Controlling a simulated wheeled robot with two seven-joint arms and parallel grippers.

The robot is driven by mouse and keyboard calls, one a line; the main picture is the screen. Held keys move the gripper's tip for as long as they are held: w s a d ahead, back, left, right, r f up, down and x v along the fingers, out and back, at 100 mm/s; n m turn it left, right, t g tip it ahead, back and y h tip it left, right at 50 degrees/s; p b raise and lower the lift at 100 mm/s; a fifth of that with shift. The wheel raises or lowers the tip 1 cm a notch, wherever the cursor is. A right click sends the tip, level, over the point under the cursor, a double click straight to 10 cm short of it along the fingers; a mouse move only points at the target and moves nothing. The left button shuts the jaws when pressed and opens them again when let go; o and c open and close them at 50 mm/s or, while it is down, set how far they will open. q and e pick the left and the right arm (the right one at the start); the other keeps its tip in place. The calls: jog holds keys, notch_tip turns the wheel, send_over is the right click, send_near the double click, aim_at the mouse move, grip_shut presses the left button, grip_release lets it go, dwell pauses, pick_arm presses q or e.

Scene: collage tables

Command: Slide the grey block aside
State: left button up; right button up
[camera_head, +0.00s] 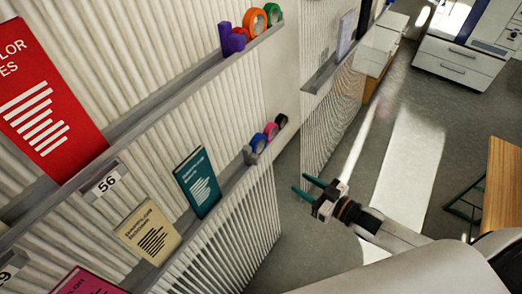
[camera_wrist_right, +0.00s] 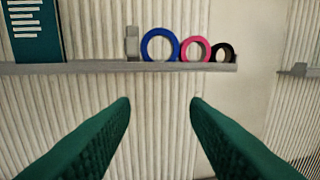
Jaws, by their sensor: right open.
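The grey block (camera_head: 250,157) stands on the lower shelf, just left of a blue tape roll (camera_head: 258,143). In the right wrist view the grey block (camera_wrist_right: 132,45) is upright beside the blue roll (camera_wrist_right: 160,45), with a teal book (camera_wrist_right: 38,32) further left. My right gripper (camera_head: 305,186) has green fingers, spread apart and empty. It hangs in the air in front of the shelf's end, to the right of the block and clear of it. In the right wrist view the fingertips (camera_wrist_right: 161,103) sit below the shelf. My left gripper is not in view.
Pink (camera_wrist_right: 195,49) and black (camera_wrist_right: 222,52) tape rolls stand right of the blue one, near the shelf end. The lower shelf edge (camera_wrist_right: 85,67) runs across above the fingertips. Other books and an upper shelf (camera_head: 190,84) are at left. Open floor (camera_head: 385,120) lies right.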

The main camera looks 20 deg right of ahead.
aim_at(259, 161)
jog(key=w+a+r+y, duration=0.1)
jog(key=w+a, duration=0.1)
jog(key=a, duration=0.1)
jog(key=w+a+r+y, duration=0.1)
jog(key=w+a+r, duration=0.1)
jog(key=w+a, duration=0.1)
jog(key=w+a+r+n, duration=0.1)
jog(key=w+a, duration=0.1)
jog(key=a, duration=0.1)
jog(key=shift+w+a+r+y+p, duration=0.2)
jog(key=shift+w+y+p, duration=0.1)
jog(key=shift+y, duration=0.1)
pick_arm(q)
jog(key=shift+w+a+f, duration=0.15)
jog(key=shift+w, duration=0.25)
pick_arm(e)
jog(key=shift+x, duration=0.8)
jog(key=shift+f, duration=0.15)
jog(key=shift+c, duration=0.2)
grip_shut()
